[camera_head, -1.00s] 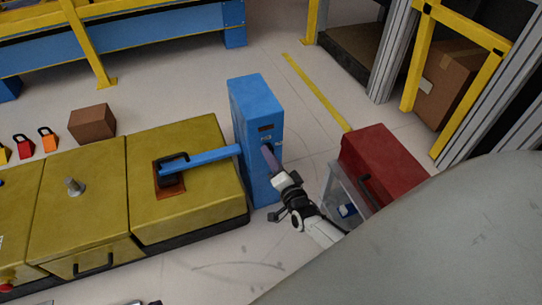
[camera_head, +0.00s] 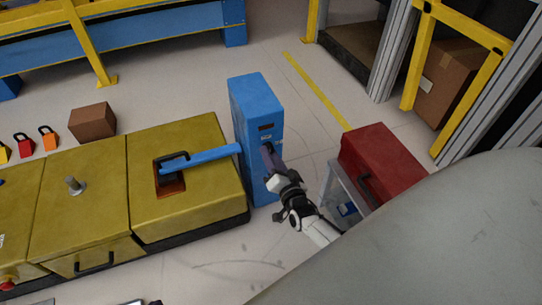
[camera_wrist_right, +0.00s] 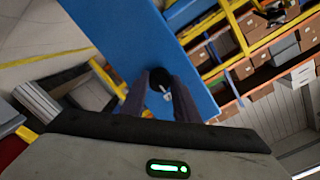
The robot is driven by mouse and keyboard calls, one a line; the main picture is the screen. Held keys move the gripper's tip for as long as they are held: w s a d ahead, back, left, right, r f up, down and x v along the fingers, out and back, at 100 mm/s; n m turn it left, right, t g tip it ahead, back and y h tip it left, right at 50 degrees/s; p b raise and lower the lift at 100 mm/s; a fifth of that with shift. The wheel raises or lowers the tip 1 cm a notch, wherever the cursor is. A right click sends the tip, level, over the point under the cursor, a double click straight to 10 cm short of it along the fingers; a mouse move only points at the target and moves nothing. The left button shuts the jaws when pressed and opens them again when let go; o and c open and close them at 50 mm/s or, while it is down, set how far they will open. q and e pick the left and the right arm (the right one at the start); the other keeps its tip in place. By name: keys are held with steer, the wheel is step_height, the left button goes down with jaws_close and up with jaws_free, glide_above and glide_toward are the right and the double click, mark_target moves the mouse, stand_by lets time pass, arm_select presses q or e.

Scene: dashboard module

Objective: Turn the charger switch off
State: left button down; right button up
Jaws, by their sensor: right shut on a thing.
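The blue charger box (camera_head: 252,105) stands upright beside the yellow machine. The charger switch is a dark round knob (camera_wrist_right: 160,80) on the box's blue face in the right wrist view. My right gripper (camera_head: 268,152) reaches the box's front from the lower right, and its fingers (camera_wrist_right: 160,88) are closed around the knob. A small white mark shows on the knob. The fingers hide most of the switch in the head view. My left gripper cannot be made out.
A red box (camera_head: 383,160) on a grey stand is close to the right of my right arm. Open floor lies behind the charger.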

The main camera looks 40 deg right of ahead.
steer(key=o, duration=1.1)
steer(key=shift+c, duration=0.2)
steer(key=shift+s, duration=0.1)
arm_select(q)
steer(key=a+p, duration=0.1)
steer(key=p, duration=0.1)
steer(key=a+r+n+p, duration=0.1)
steer(key=shift+s+r+t+y+p, duration=0.2)
steer(key=shift+s+t+y+p, duration=0.05)
steer(key=shift+t+y+p, duration=0.15)
arm_select(e)
steer(key=v, duration=1)
steer(key=shift+a, duration=0.1)
